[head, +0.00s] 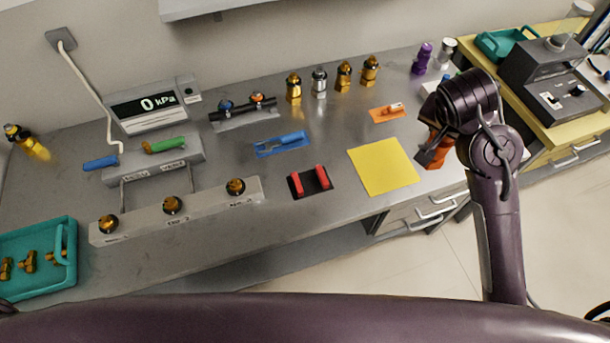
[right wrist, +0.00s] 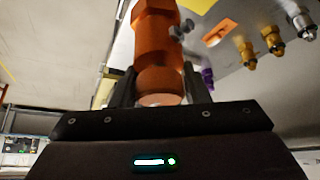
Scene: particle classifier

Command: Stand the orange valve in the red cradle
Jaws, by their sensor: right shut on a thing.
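The orange valve (head: 432,152) is held in my right gripper (head: 441,122), over the right end of the bench beside the yellow mat. In the right wrist view the valve (right wrist: 157,40) is a thick orange body with a rounded end between the two fingers of my right gripper (right wrist: 158,88), which is shut on it. The red cradle (head: 322,178) has two red rails on a black base. It lies empty on the bench, left of the yellow mat and well left of the valve. My left gripper is not in view.
The yellow mat (head: 384,166) lies bare between the cradle and my right gripper. A small orange tray (head: 377,117) and a blue cradle (head: 265,149) lie behind. Several brass fittings (head: 344,75) stand at the back. A grey block (head: 205,205) with knobs is left of the cradle.

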